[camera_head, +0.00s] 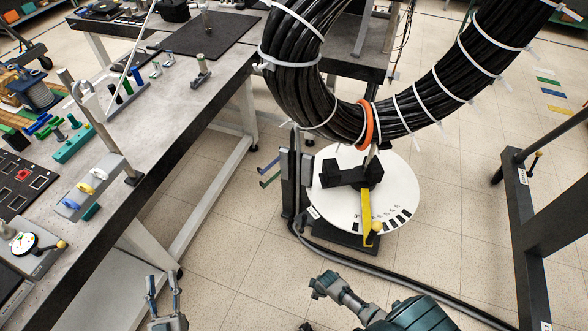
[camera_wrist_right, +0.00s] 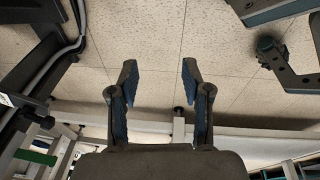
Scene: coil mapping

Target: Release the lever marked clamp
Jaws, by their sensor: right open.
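I cannot read the word clamp on any lever. A yellow lever (camera_head: 367,210) with a ball knob lies over a white dial disc (camera_head: 400,180) with black marks, under the cable coil. A small lever with a yellow knob (camera_head: 62,244) sits beside a gauge at the bench's left end. My left gripper (camera_head: 163,278) is open and empty at the bottom, apart from all of these. My right gripper (camera_wrist_right: 158,76) is open and empty in the wrist view, with floor behind it.
A thick black cable coil (camera_head: 300,75) with white ties and an orange band hangs above the disc. A long bench (camera_head: 190,100) with tools and fixtures runs along the left. A black stand (camera_head: 525,220) is at right. Black cables cross the floor; tiles between bench and disc are clear.

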